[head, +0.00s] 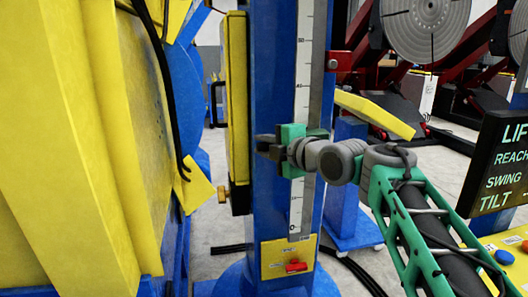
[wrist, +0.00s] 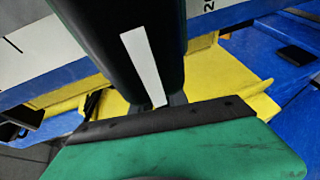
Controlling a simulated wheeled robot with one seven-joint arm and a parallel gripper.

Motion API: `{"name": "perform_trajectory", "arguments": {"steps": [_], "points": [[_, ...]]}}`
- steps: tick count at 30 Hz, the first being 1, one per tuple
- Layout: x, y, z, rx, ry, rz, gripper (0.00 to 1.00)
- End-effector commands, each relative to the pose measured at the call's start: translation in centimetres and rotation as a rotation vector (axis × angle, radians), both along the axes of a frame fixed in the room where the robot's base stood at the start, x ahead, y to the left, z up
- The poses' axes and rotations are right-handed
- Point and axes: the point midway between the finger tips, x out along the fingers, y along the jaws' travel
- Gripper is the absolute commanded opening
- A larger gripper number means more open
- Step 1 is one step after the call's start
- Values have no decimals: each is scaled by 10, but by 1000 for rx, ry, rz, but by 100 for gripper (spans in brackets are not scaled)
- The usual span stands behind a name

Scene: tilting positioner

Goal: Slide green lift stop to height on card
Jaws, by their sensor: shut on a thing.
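My gripper (head: 266,146) is in front of the blue column, level with the lower half of its white scale (head: 301,95). Its dark fingers are shut, with the green palm behind them. The green lift stop (head: 318,133) shows only as a small dark green part beside the scale; my gripper and wrist hide the rest. In the wrist view the dark fingers (wrist: 150,30) with a white stripe cover the middle of the scale and whatever is between them. The card (head: 505,160) at the right reads LIFT, REACH, SWING, TILT; its values are cut off.
A red stop (head: 338,62) sits higher on the column's right side. A large yellow body (head: 80,150) fills the left. A yellow bar (head: 375,113) is behind my arm. Cables lie on the floor.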

Motion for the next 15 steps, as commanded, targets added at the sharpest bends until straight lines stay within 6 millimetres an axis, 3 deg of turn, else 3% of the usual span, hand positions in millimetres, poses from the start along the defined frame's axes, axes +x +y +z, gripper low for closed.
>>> {"name": "perform_trajectory", "arguments": {"steps": [6,7,15], "points": [[-1,0,5,2,-10,0,0],[0,0,5,2,-10,0,20],[0,-1,2,1,-4,-1,41]]}}
